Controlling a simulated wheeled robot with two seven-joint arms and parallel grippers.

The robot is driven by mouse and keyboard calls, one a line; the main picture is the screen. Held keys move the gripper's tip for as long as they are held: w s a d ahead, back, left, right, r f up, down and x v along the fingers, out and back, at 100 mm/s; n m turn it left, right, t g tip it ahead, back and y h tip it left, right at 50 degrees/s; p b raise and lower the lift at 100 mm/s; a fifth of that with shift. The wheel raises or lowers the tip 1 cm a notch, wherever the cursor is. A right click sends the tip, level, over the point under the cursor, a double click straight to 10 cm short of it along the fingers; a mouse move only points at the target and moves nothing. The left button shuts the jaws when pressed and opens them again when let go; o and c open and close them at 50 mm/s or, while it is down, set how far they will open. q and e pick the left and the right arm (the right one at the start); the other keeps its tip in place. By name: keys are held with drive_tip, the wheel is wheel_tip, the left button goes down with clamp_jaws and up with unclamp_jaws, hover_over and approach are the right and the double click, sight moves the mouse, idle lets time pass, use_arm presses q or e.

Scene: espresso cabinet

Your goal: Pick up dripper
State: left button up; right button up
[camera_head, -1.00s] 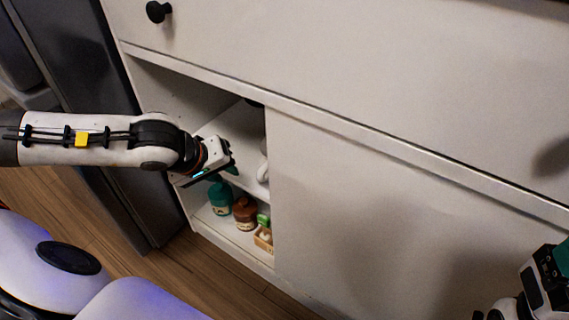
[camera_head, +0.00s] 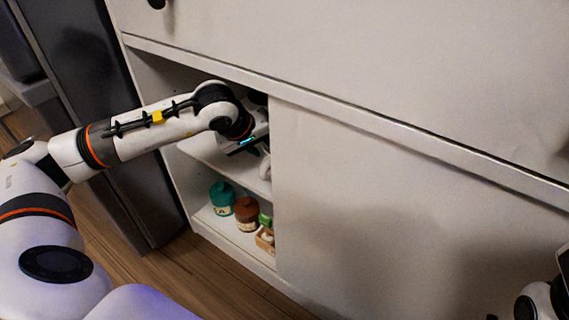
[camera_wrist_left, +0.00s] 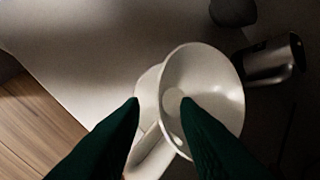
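The white cone-shaped dripper (camera_wrist_left: 218,82) sits on the cabinet's upper shelf, its wide mouth facing the left wrist camera. My left gripper (camera_wrist_left: 160,101) is open, with dark green fingers. In the left wrist view the right fingertip overlaps the inside of the cone and the left fingertip lies just outside its rim, so the near wall shows between them. I cannot tell whether they touch it. In the head view my left wrist is inside the cabinet opening and the fingers are hidden. Only part of my right arm shows at the bottom right corner; its fingers are not clear.
A metal cup (camera_wrist_left: 272,62) and a dark round object (camera_wrist_left: 232,10) stand beyond the dripper. The lower shelf holds a teal jar (camera_head: 222,196), a brown jar (camera_head: 246,212) and a small box (camera_head: 265,239). The closed cabinet panel (camera_head: 400,220) bounds the opening on the right.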

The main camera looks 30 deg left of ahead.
use_arm(q)
drive_tip(key=x, duration=0.2)
drive_tip(key=shift+w+f+b, duration=0.15)
drive_tip(key=shift+f+b, duration=0.05)
drive_tip(key=shift+b, duration=0.1)
clamp_jaws()
idle(1.2)
